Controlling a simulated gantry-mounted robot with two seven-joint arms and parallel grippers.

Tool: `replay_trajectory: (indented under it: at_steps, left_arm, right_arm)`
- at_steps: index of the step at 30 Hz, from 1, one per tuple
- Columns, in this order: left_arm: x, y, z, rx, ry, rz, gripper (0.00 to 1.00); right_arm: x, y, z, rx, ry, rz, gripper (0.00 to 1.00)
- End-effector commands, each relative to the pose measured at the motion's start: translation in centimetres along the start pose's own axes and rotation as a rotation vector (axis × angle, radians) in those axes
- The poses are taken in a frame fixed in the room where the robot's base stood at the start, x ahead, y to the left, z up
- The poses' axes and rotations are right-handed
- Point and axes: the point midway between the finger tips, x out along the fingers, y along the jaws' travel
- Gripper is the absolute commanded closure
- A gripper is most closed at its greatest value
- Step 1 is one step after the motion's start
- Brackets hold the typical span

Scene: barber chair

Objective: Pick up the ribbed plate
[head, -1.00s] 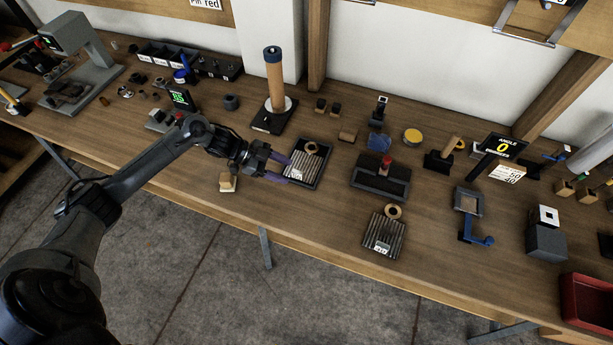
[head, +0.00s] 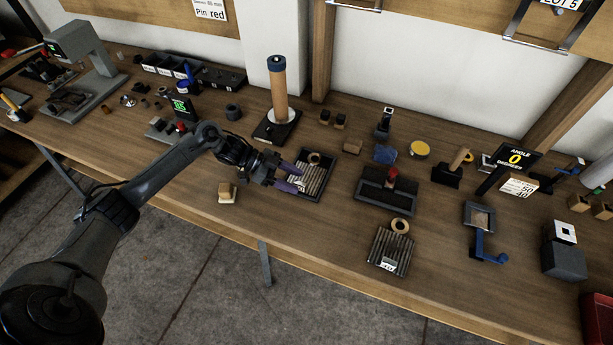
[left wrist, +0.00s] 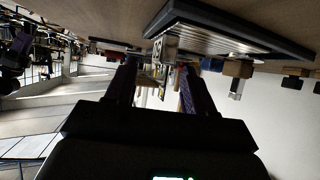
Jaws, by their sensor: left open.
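A ribbed plate (head: 314,178) lies in a dark shallow tray (head: 322,193) on the bench, with a tan ring (head: 314,158) at its far end. In the left wrist view the plate's ribs (left wrist: 210,40) show at the top, inside the tray rim. My left gripper (head: 298,180) is open and empty at the tray's left side, its purple fingers pointing toward the plate. The fingers also show in the left wrist view (left wrist: 155,78). Contact cannot be told. A second ribbed plate (head: 390,247) with a white label lies nearer the bench's front edge. My right gripper is out of view.
A small tan block (head: 228,193) sits left of the tray near the front edge. A tall brown cylinder (head: 279,90) stands behind the tray. A dark holder with a red knob (head: 386,195) stands to the right. Bare bench lies in front of the tray.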

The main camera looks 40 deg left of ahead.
Motion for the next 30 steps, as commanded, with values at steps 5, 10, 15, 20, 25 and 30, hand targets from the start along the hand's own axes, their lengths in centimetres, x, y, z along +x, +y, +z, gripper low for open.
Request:
replay_trajectory:
  at_steps: [5,10,15,20,25,30]
  left_arm:
    - [2.4,-0.1,-0.1,0.001,0.004,0.002,0.46]
    - [4.2,-0.1,-0.1,0.001,0.002,0.001,0.46]
    - [4.4,-0.1,-0.1,0.001,-0.001,0.0,0.46]
    - [4.4,-0.1,-0.1,0.001,0.0,0.0,0.56]
    - [4.4,-0.1,-0.1,0.001,0.0,0.0,0.82]
    - [4.4,-0.1,-0.1,0.001,0.0,0.001,1.0]
  right_arm:
    - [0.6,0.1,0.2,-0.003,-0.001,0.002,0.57]
    - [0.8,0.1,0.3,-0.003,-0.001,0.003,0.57]
    - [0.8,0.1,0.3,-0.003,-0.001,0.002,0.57]
    - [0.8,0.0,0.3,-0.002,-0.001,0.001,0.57]
    - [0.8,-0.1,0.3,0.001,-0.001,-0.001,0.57]
    - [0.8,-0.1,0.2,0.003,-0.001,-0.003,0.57]
